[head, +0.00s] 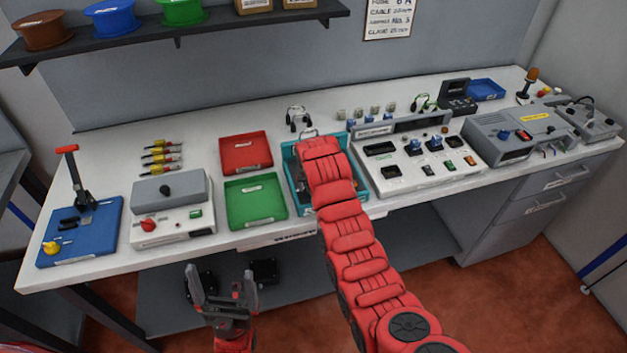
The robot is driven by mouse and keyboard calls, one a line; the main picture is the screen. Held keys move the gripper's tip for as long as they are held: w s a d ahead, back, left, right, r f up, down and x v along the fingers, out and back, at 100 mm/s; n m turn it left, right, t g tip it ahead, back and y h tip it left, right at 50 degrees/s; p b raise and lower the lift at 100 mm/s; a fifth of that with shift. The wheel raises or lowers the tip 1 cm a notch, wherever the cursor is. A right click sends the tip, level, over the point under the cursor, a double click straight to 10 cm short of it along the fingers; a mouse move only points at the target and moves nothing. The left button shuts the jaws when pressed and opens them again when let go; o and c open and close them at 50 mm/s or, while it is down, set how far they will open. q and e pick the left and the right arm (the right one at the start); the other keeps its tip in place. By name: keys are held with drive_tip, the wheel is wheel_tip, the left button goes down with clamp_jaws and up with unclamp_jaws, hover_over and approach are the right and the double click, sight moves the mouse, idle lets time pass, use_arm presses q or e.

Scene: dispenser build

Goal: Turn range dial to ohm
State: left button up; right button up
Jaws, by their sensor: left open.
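I cannot make out a range dial or an ohm mark at this size. A black instrument (456,97) stands at the back right of the bench and may be the meter; its face is too small to read. My left gripper (221,273) is open and empty, low in front of the bench's front edge, well away from the instruments. My right arm (350,235) reaches from the lower right over the teal tray (297,185). Its gripper is hidden behind the arm.
The white bench (225,232) holds a blue lever fixture (80,230), a grey box with a red knob (172,205), red (246,153) and green (255,201) trays, a test panel (415,160) and a grey unit (515,135). A shelf (220,25) hangs above.

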drive_tip(key=b+v, duration=0.2)
drive_tip(key=v, duration=0.2)
drive_tip(key=shift+s+r, duration=0.1)
drive_tip(key=shift+r, duration=0.15)
drive_tip(key=p+v, duration=1.2)
drive_tip(key=shift+s+r+p, duration=0.2)
drive_tip(key=shift+r+p, duration=0.1)
drive_tip(key=shift+p, duration=0.05)
